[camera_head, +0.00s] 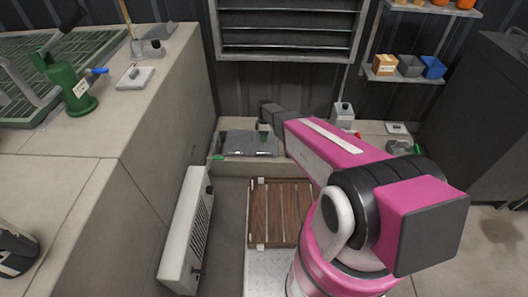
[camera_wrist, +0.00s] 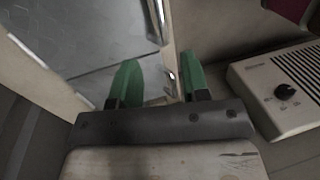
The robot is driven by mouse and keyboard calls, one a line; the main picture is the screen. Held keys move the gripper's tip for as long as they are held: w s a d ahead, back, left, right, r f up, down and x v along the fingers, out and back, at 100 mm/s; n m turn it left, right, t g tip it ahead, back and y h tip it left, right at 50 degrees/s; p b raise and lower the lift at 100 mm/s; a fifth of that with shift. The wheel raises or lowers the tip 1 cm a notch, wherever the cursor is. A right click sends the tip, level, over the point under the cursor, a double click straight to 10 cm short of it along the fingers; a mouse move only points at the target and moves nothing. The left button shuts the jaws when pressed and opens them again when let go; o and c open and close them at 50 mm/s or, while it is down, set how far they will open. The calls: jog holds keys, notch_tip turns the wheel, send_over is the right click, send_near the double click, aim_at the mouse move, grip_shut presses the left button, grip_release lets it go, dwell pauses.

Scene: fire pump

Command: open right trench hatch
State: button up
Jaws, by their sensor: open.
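A grey metal hatch plate (camera_head: 238,146) lies in a pale raised frame at the far end of the floor passage. It also fills the upper left of the wrist view (camera_wrist: 85,45), with a bright metal bar or handle (camera_wrist: 157,22) along its right edge. I cannot tell for sure that this is the right trench hatch. My gripper (camera_wrist: 158,75) is open, with its two green fingers apart and no object held. A small shiny metal piece shows between the fingers; contact cannot be told. In the head view my gripper (camera_head: 264,131) is over the plate, partly hidden by my wrist.
A white panel heater (camera_head: 187,232) stands left of the passage; a white unit with a black knob (camera_wrist: 285,92) is at right in the wrist view. A wooden slatted board (camera_head: 281,213) lies in the passage. A concrete block (camera_head: 172,100) bounds the left; a dark cabinet (camera_head: 485,115) the right.

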send_over(264, 151)
jog(key=s, duration=0.5)
jog(key=x, duration=0.3)
jog(key=w+x, duration=0.1)
jog(key=x, duration=0.2)
jog(key=w+x, duration=0.1)
jog(key=x, duration=0.2)
jog(key=shift+f, duration=0.45)
grip_shut()
